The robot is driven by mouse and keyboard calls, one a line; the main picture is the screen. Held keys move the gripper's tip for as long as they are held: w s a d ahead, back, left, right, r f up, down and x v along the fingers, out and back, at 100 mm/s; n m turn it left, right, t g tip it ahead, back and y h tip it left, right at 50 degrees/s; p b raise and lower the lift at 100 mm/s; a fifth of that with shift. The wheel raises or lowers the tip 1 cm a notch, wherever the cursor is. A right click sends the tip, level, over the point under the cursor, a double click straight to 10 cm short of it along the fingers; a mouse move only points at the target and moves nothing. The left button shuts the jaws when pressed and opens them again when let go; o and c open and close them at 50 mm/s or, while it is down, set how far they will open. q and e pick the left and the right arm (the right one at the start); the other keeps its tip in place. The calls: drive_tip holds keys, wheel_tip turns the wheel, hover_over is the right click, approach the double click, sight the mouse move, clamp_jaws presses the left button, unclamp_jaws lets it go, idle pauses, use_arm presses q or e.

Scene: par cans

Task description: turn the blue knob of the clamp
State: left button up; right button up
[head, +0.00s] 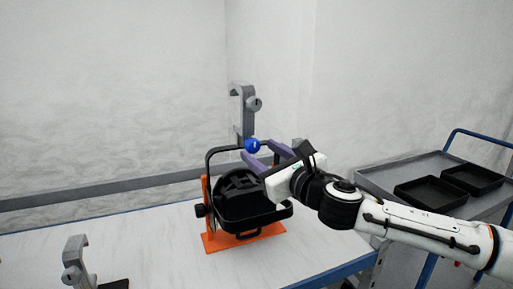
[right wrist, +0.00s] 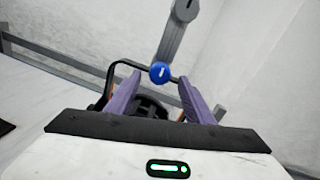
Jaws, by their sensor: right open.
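The blue knob (head: 252,146) sits at the top of the black yoke, below the grey hook clamp (head: 241,105). The black par can (head: 240,200) hangs in the yoke over an orange stand (head: 245,238). My right gripper (head: 262,148) is open, with its purple fingers pointing at the knob. In the right wrist view the knob (right wrist: 160,72) shows between and beyond the two fingertips, with a white mark on its face. I cannot tell whether a finger touches it. My left gripper is not in view.
Another grey clamp (head: 74,262) stands at the table's lower left. A grey cart (head: 400,170) with black trays (head: 430,192) is at the right. A grey rail (head: 100,187) runs behind the white table (head: 140,235). The table's left middle is clear.

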sight(251, 144)
drive_tip(key=shift+x, duration=1.45)
drive_tip(key=c, duration=1.1)
drive_tip(key=shift+o, duration=0.2)
drive_tip(key=shift+m+g+y, duration=0.3)
drive_tip(key=shift+m+y, duration=0.1)
drive_tip(key=shift+m, duration=2.8)
drive_tip(key=shift+f, duration=0.1)
drive_tip(key=o, duration=1.1)
drive_tip(key=shift+c, duration=0.2)
